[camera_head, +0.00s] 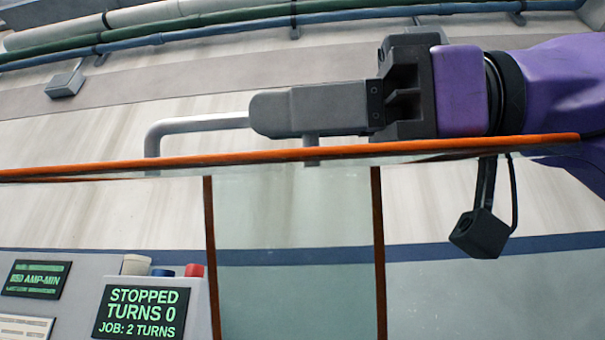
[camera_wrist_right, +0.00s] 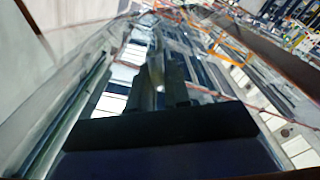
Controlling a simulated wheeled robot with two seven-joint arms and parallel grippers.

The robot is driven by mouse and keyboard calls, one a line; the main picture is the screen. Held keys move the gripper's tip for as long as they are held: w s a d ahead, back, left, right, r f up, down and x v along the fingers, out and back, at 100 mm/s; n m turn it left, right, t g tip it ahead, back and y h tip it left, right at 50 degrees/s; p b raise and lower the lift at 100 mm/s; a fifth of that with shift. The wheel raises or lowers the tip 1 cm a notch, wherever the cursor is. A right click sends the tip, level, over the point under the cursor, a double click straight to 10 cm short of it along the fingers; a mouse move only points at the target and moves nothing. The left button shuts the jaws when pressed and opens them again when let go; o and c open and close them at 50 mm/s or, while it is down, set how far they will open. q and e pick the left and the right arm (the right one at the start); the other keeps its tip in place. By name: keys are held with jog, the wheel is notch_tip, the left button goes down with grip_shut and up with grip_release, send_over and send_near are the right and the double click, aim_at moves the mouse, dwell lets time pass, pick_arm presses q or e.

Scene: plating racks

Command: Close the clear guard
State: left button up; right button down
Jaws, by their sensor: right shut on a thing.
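The clear guard (camera_head: 295,230) is a see-through panel with an orange top edge and dark orange-brown upright strips. It spans the head view. A grey bent-tube handle (camera_head: 190,125) rises above its top edge. My right gripper (camera_head: 262,112) reaches in from the right and is shut on the handle bar, just above the orange edge. The jaws cover the middle of the handle. In the right wrist view my gripper's dark fingers (camera_wrist_right: 165,90) show at the centre, with glassy panels around them. My left gripper is not in view.
A grey control box stands at the lower left with a green-lettered display (camera_head: 140,311) reading "STOPPED TURNS 0 JOB: 2 TURNS". A red button (camera_head: 194,271) and a second display (camera_head: 36,279) are by it. Pipes (camera_head: 300,15) run along the wall above.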

jog(key=shift+s+f+b, duration=0.35)
jog(key=shift+f, duration=0.35)
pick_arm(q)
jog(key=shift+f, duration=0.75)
pick_arm(e)
jog(key=shift+a, duration=0.1)
jog(key=c, duration=1.2)
grip_release()
jog(key=shift+o, duration=0.2)
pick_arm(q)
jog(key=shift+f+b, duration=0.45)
pick_arm(e)
jog(key=d, duration=0.3)
jog(key=s+d, duration=0.1)
jog(key=d, duration=0.3)
jog(key=s+d, duration=0.1)
jog(key=d, duration=0.2)
jog(key=shift+d, duration=0.25)
